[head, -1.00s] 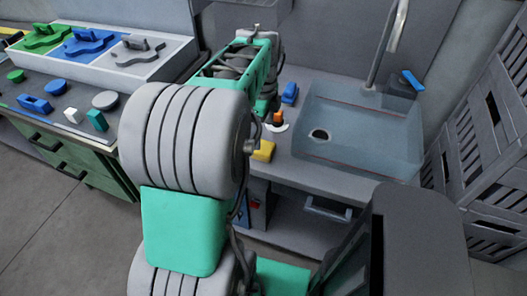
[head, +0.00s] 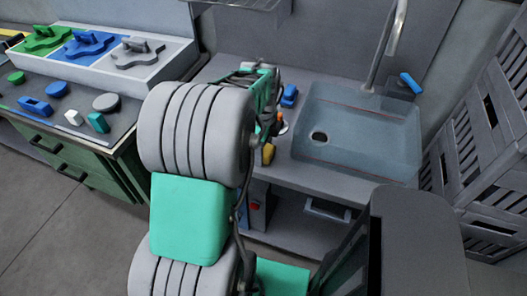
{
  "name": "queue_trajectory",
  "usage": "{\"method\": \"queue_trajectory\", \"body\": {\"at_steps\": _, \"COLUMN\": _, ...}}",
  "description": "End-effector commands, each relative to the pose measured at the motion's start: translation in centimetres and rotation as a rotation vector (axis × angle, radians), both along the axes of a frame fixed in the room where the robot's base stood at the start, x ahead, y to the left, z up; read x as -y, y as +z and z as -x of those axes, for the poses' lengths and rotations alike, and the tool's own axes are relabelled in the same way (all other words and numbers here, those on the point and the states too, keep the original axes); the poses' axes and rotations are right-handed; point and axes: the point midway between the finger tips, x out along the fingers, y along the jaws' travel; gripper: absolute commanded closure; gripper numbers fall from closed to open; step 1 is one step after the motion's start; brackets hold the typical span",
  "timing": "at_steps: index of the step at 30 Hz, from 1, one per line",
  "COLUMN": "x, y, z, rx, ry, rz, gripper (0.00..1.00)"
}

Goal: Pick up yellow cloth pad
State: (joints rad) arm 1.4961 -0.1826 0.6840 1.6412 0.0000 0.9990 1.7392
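The yellow cloth pad (head: 268,154) lies near the front edge of the grey counter, left of the sink, in the head view. It is partly covered by my arm, so only its right part shows. My arm reaches over the left part of the counter. Its far end is close to the pad. The gripper fingers are hidden behind my own arm links, so I cannot see whether they touch the pad.
A sink (head: 355,135) with a tall tap (head: 388,45) fills the counter's right side. A blue object (head: 289,95) stands behind the pad. Grey slatted crates (head: 490,140) stand at the right. A workbench (head: 75,110) with coloured parts is at the left.

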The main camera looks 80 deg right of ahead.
Motion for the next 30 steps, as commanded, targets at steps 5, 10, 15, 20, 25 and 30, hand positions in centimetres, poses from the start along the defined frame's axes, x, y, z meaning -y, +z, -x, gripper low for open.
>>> {"method": "queue_trajectory", "body": {"at_steps": 5, "x": 0.0, "y": 0.0, "z": 0.0, "rx": 0.0, "ry": 0.0, "rz": 0.0, "gripper": 0.54}}
{"method": "queue_trajectory", "body": {"at_steps": 10, "x": 0.0, "y": 0.0, "z": 0.0, "rx": 0.0, "ry": 0.0, "rz": 0.0, "gripper": 0.68}}
{"method": "queue_trajectory", "body": {"at_steps": 15, "x": 0.0, "y": 0.0, "z": 0.0, "rx": 0.0, "ry": 0.0, "rz": 0.0, "gripper": 0.81}}
{"method": "queue_trajectory", "body": {"at_steps": 20, "x": 0.0, "y": 0.0, "z": 0.0, "rx": 0.0, "ry": 0.0, "rz": 0.0, "gripper": 0.81}}
{"method": "queue_trajectory", "body": {"at_steps": 25, "x": 0.1, "y": 0.7, "z": 0.0, "rx": 0.0, "ry": 0.0, "rz": 0.002, "gripper": 0.81}}
{"method": "queue_trajectory", "body": {"at_steps": 30, "x": 0.1, "y": 3.2, "z": 0.0, "rx": 0.0, "ry": 0.0, "rz": 0.006, "gripper": 0.81}}
